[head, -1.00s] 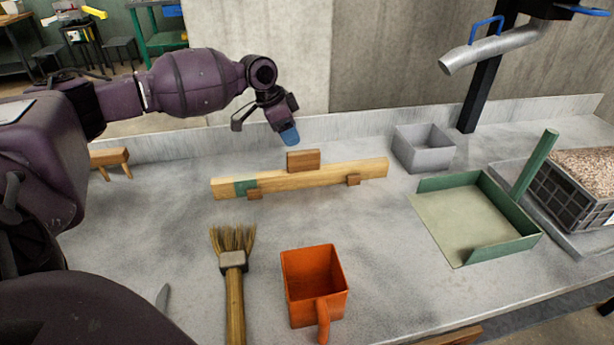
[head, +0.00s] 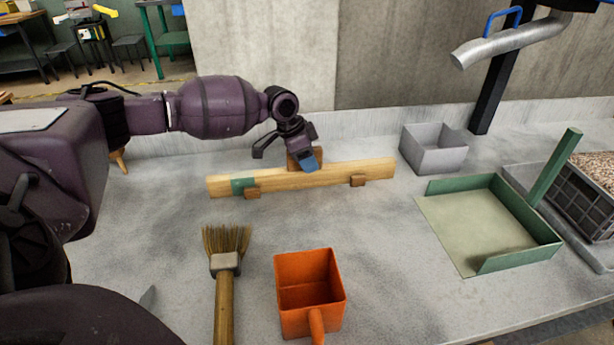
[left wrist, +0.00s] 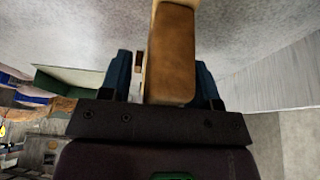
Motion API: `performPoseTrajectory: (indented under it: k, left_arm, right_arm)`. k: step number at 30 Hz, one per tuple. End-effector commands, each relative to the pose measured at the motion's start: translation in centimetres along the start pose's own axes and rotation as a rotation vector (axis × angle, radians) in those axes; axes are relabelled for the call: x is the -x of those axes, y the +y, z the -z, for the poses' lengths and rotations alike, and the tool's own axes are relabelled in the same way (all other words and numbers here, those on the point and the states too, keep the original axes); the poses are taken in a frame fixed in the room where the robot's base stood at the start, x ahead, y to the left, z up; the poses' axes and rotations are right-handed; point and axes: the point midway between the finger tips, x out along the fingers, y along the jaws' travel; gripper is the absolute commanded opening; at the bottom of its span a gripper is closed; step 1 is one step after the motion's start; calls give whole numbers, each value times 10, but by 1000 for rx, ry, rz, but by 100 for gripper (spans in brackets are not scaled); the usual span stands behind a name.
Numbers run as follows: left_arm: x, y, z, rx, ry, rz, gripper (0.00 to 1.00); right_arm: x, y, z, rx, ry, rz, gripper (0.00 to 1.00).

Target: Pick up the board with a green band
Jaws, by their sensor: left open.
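The board (head: 330,174) is a long pale wooden plank lying on the grey counter. A green band (head: 243,186) wraps it near its left end. Two small brown blocks sit at its front edge, and a brown wooden grip block (head: 293,161) stands at its back middle. My left gripper (head: 285,158) is open at this grip block, with a blue fingertip in front of part of it. In the left wrist view the wooden block (left wrist: 173,55) lies between the two open fingers (left wrist: 162,80). I cannot tell whether they touch it. My right gripper is not in view.
An orange scoop (head: 308,290) and a brush (head: 225,265) lie in front of the board. A grey open box (head: 433,152) and a green dustpan (head: 480,225) stand to the right. A concrete wall rises behind the counter. Bare counter lies around the board.

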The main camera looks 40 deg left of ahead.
Motion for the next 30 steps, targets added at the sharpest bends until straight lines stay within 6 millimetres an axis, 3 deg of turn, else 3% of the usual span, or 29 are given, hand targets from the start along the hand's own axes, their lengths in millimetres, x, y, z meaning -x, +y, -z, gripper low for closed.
performPoseTrajectory:
  k: [5, 16, 30]
  left_arm:
    - [1, 0, 0, -1, 1, 1, 55]
    - [1, 0, 0, -1, 1, 0, 0]
    - [3, 0, 2, -1, 3, 2, 0]
  right_arm:
    - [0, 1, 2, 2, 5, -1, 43]
    - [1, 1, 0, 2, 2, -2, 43]
    - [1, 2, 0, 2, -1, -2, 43]
